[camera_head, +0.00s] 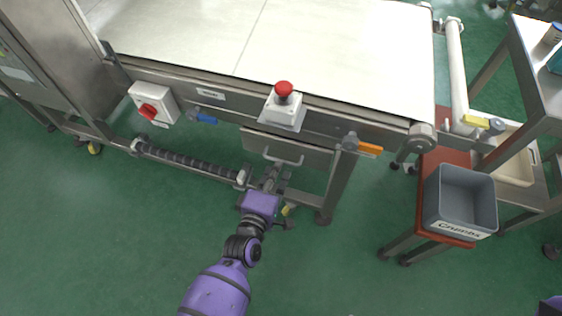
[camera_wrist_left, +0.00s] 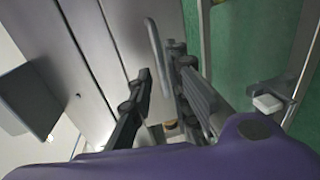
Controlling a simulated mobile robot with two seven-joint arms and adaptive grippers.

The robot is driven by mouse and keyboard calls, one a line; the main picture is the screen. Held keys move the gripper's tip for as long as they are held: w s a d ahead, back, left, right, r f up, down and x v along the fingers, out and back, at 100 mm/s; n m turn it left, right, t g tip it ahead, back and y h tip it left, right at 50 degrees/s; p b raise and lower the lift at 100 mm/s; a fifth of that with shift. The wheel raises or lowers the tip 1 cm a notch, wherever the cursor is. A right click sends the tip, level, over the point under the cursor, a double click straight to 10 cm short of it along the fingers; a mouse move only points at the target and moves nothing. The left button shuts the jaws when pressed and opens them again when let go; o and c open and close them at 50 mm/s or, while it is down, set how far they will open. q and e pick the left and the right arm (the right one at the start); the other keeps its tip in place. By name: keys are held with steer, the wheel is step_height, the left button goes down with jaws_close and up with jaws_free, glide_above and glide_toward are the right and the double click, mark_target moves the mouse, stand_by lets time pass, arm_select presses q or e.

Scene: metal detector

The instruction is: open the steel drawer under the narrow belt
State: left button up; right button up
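The steel drawer (camera_head: 312,155) hangs under the belt frame, its front close against the frame and seemingly closed. Its bar handle (camera_head: 284,161) runs along the front. In the left wrist view the handle (camera_wrist_left: 155,48) stands upright in the picture, just ahead of the fingertips. My left gripper (camera_head: 271,174) reaches up from below to just short of the handle. In the left wrist view its two fingers (camera_wrist_left: 161,65) are apart with nothing held between them. Whether a finger touches the handle cannot be told. My right gripper is out of view.
The pale belt (camera_head: 300,40) lies above the drawer. A red stop button (camera_head: 284,89) and a red rotary switch (camera_head: 148,110) sit on the frame. A table leg (camera_head: 337,185) stands right of the drawer. A grey crumbs bin (camera_head: 460,200) stands farther right. The green floor in front is free.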

arm_select(q)
steer(key=x, duration=0.5)
steer(key=shift+b, duration=0.35)
jaws_close()
